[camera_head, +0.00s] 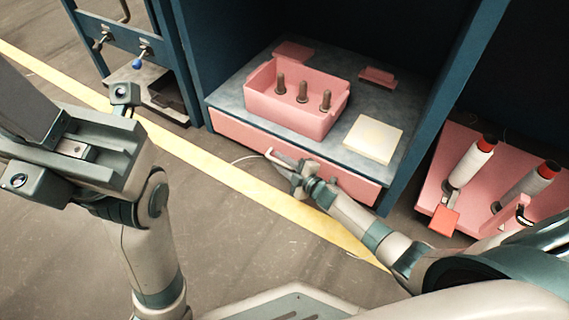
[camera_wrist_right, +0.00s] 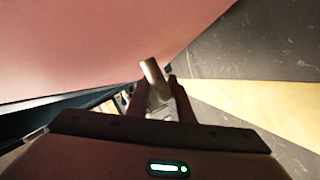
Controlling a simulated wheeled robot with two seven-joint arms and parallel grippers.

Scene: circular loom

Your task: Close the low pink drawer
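The low pink drawer (camera_head: 235,131) is under the grey shelf of the blue cabinet. Its front looks near flush with the cabinet, and I cannot see inside it; any small gap is unclear. My right gripper (camera_head: 297,178) is at this handle. In the right wrist view the fingers (camera_wrist_right: 157,92) stand on both sides of a pale bar (camera_wrist_right: 153,75), with the pink drawer front (camera_wrist_right: 90,50) close ahead. Whether they clamp the bar is unclear. My left gripper (camera_head: 75,150) is raised at the left, away from the drawer; its fingers are not clear.
On the shelf (camera_head: 235,98) stand a pink box (camera_head: 290,118) with 3 dark pegs and a pale yellow block (camera_head: 373,139). A pink rack (camera_head: 432,180) with white spools is at the right. A rack with a blue knob (camera_head: 138,63) is at the upper left. The floor before the drawer is clear.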

